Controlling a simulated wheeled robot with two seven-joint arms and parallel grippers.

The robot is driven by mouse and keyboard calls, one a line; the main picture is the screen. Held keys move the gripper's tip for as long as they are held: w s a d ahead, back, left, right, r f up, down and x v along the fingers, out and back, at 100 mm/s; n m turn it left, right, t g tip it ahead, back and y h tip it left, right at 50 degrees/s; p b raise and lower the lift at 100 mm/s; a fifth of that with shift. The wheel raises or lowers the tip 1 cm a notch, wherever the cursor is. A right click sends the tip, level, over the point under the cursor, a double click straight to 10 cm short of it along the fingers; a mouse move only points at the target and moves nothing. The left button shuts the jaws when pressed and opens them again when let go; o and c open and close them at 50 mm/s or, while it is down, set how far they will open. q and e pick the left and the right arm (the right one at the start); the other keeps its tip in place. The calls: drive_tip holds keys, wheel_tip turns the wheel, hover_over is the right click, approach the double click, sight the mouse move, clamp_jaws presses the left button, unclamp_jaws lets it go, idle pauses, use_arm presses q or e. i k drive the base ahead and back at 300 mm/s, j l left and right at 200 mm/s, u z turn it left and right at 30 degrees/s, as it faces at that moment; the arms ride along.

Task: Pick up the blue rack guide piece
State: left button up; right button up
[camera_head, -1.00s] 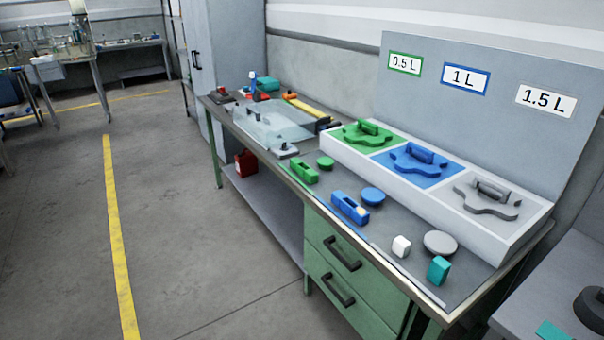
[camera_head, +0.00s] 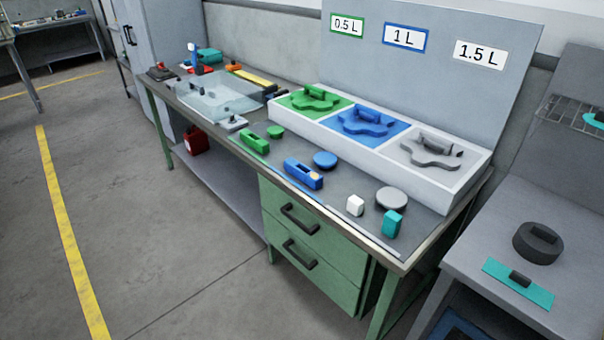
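A blue guide piece (camera_head: 368,123) with a raised handle and a wavy outline lies in the middle, blue compartment of the white rack (camera_head: 440,190), below the "1 L" label (camera_head: 404,38). A green piece (camera_head: 312,100) lies in the compartment to its left, and a grey piece (camera_head: 432,149) in the one to its right. A blue slotted block (camera_head: 303,174) and a blue disc (camera_head: 325,160) lie on the bench in front of the rack. Neither of my grippers is in view.
The green workbench (camera_head: 320,250) also carries a green block (camera_head: 254,142), a grey disc (camera_head: 391,199), a white block (camera_head: 355,205) and a teal block (camera_head: 392,223). A grey table (camera_head: 480,245) stands at the right. Floor in front is clear.

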sight(312, 179)
drive_tip(key=z, duration=1.7)
drive_tip(key=k+j+u, duration=0.1)
drive_tip(key=u, duration=1.35)
drive_tip(key=i+l, duration=0.15)
drive_tip(key=i, duration=0.2)
drive_tip(key=i+l, duration=0.15)
drive_tip(key=i, duration=0.15)
